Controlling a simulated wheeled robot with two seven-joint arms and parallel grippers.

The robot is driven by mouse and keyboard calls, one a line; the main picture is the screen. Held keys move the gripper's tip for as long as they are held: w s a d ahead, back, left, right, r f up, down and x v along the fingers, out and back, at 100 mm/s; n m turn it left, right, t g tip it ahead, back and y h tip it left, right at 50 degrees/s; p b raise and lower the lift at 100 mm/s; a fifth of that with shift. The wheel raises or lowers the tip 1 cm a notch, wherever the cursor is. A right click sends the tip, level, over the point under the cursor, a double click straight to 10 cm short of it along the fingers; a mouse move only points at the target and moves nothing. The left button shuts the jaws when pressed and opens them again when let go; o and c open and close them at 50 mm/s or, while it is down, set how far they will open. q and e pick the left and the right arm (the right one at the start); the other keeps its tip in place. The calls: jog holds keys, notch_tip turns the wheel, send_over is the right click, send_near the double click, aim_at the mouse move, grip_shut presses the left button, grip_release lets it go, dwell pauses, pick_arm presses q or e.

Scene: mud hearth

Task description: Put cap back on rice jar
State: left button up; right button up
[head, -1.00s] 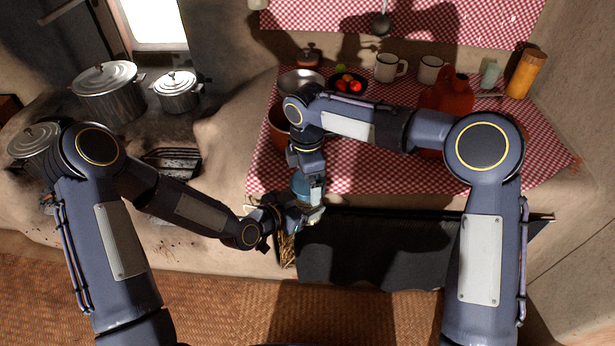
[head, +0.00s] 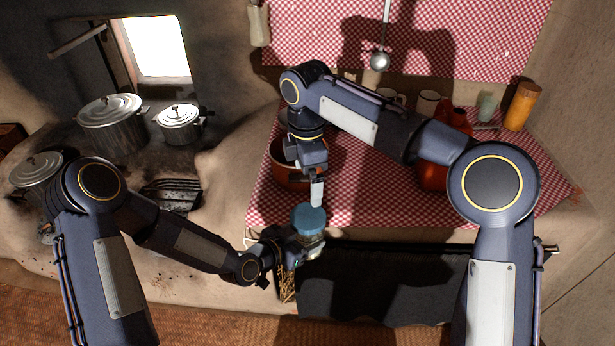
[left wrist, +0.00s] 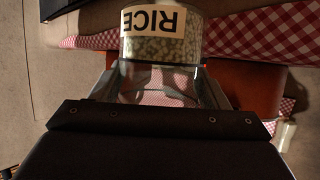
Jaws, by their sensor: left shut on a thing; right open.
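The rice jar (head: 309,238) is held near the front edge of the counter by my left gripper (head: 305,246), which is shut on it. In the left wrist view, the clear jar (left wrist: 160,45) shows pale grains and a RICE label that appears upside down. The blue cap (head: 308,219) lies over the jar's top in the head view. I cannot tell whether it is fully seated. My right gripper (head: 316,200) is open, just behind and above the cap, and holds nothing. The cap does not show in the left wrist view.
A red-checked cloth (head: 365,205) covers the counter. A brown pot (head: 290,178) stands behind the right gripper. A red jug (head: 433,176), a mug (head: 428,101) and an orange bottle (head: 521,107) stand to the right. Metal pots (head: 112,125) stand on the hearth at left.

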dwell(0.3)
jog(key=s+d+r+m+t+y, duration=0.1)
jog(key=s+d+r+m, duration=0.2)
jog(key=s+d+m, duration=0.45)
jog(key=s+d+r+m+t, duration=0.15)
jog(key=s+d, duration=0.25)
jog(key=d, duration=0.6)
jog(key=s+d+f+m+t+y, duration=0.1)
jog(key=s+d+f+m, duration=0.2)
jog(key=s+m, duration=0.4)
jog(key=s+d+f+m+t+y, duration=0.1)
jog(key=s+d+f+m+t, duration=0.1)
jog(key=s+m, duration=0.5)
jog(key=shift+s+d+f+m+y, duration=0.4)
jog(key=shift+s+d+f, duration=0.5)
jog(key=shift+s+f, duration=0.4)
jog(key=shift+s+r, duration=0.15)
